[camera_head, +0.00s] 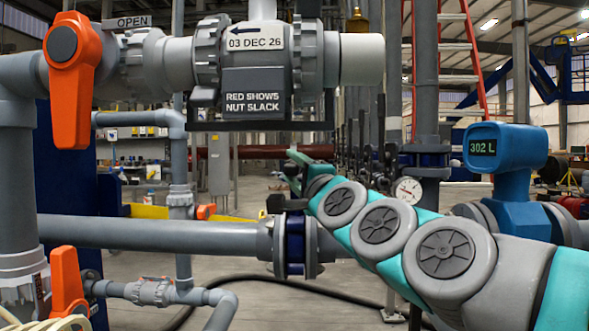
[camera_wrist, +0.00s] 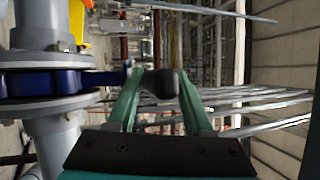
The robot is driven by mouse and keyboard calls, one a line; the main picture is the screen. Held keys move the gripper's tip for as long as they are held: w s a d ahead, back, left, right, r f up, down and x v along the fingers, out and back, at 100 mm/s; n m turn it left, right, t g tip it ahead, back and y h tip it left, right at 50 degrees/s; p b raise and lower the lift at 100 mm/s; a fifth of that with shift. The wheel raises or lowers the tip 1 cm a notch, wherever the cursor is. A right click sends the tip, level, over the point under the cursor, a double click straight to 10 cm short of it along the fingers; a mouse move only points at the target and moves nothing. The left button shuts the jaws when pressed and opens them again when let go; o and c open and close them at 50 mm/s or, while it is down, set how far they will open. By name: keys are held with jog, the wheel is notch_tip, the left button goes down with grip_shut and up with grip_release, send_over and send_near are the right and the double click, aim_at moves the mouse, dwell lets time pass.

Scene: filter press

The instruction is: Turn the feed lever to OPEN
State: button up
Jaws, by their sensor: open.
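No label reading "feed" is legible, so I cannot tell for certain which lever is meant. A blue-bodied valve (camera_head: 294,243) sits between grey flanges on the middle pipe; it also shows at the left in the wrist view (camera_wrist: 50,84). A blue arm (camera_wrist: 115,77) reaches from it towards my fingers. A dark knob (camera_wrist: 160,84) appears between my green fingertips; whether they touch it is unclear. My gripper (camera_head: 299,165) is open, just above the blue valve. An orange lever (camera_head: 72,95) hangs down beside an OPEN plate (camera_head: 133,21), upper left.
Another orange lever (camera_head: 66,282) is at lower left, and a small orange handle (camera_head: 206,211) is at mid left. A blue meter (camera_head: 505,150) reading 302 L and a round gauge (camera_head: 407,190) stand right. A grey pipe assembly with a sign (camera_head: 254,92) hangs above my gripper.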

jog(key=shift+w+d+r, duration=0.1)
jog(key=shift+r, duration=0.2)
jog(key=shift+d+f+b, duration=0.1)
jog(key=shift+d+b, duration=0.15)
jog(key=shift+b, duration=0.05)
jog(key=shift+w+d+b, duration=0.2)
jog(key=shift+d+b, duration=0.55)
jog(key=shift+d, duration=0.85)
jog(key=shift+w+d+b, duration=0.3)
jog(key=shift+d+b, duration=0.15)
jog(key=shift+d, duration=0.4)
jog(key=shift+w+d+b, duration=0.35)
jog(key=shift+d+b, duration=0.05)
jog(key=shift+d, duration=0.5)
jog(key=shift+c, duration=0.8)
jog(key=shift+o, duration=0.4)
jog(key=shift+w+d+b, duration=0.35)
jog(key=shift+w+d, duration=0.05)
jog(key=shift+d, duration=0.35)
jog(key=shift+w+d, duration=0.15)
jog(key=shift+d, duration=0.25)
grip_shut()
jog(key=w+d, duration=0.3)
jog(key=w, duration=0.4)
jog(key=w+d+p, duration=0.1)
jog(key=w+d, duration=0.2)
jog(key=w, duration=0.5)
jog(key=shift+d+f+p, duration=0.15)
jog(key=shift+d+p, duration=0.05)
jog(key=shift+p, duration=0.1)
